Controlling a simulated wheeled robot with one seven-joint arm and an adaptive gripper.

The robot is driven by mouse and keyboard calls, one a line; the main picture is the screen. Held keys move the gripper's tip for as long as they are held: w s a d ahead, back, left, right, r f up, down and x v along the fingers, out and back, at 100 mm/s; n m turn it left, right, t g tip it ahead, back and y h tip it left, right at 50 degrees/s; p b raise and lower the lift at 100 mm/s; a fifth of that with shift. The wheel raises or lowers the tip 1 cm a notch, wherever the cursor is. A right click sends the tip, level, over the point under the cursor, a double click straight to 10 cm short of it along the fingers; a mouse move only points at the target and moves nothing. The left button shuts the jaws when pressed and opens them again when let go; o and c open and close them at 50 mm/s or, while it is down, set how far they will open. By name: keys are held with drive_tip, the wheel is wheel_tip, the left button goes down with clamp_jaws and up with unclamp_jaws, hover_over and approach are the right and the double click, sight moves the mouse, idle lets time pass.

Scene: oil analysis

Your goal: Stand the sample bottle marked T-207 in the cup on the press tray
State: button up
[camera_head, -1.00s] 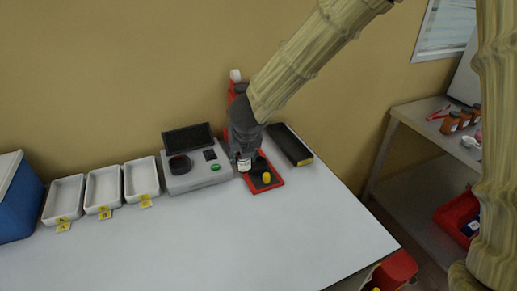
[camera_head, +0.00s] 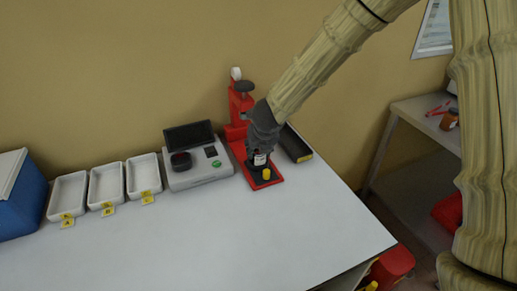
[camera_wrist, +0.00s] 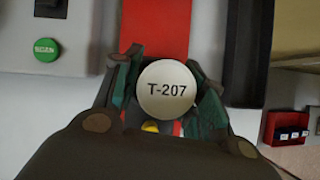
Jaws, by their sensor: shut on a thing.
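My gripper (camera_head: 260,150) is shut on the sample bottle (camera_head: 259,159), which has a pale label and looks upright. In the wrist view its round light cap (camera_wrist: 167,89), marked T-207, sits between the fingers (camera_wrist: 168,95). The bottle is above or on the red press tray (camera_head: 279,181), behind a small yellow piece (camera_head: 266,174). The yellow piece also shows just below the cap in the wrist view (camera_wrist: 150,126). The cup cannot be made out clearly, and the bottle's base is hidden, so I cannot tell whether it is in the cup.
The red press (camera_head: 238,108) stands behind my gripper. A grey device (camera_head: 197,176) with a green button is left of the tray, and a dark long box (camera_head: 295,145) is right. Several white trays (camera_head: 106,184) stand farther left. The table's front (camera_head: 220,235) is clear.

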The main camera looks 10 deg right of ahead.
drive_tip(key=shift+f, duration=0.25)
drive_tip(key=o, duration=1.1)
drive_tip(key=shift+r, duration=0.1)
drive_tip(key=shift+r, duration=0.4)
drive_tip(key=shift+p+v, duration=0.45)
drive_tip(key=shift+v, duration=5.4)
drive_tip(key=shift+s, duration=0.1)
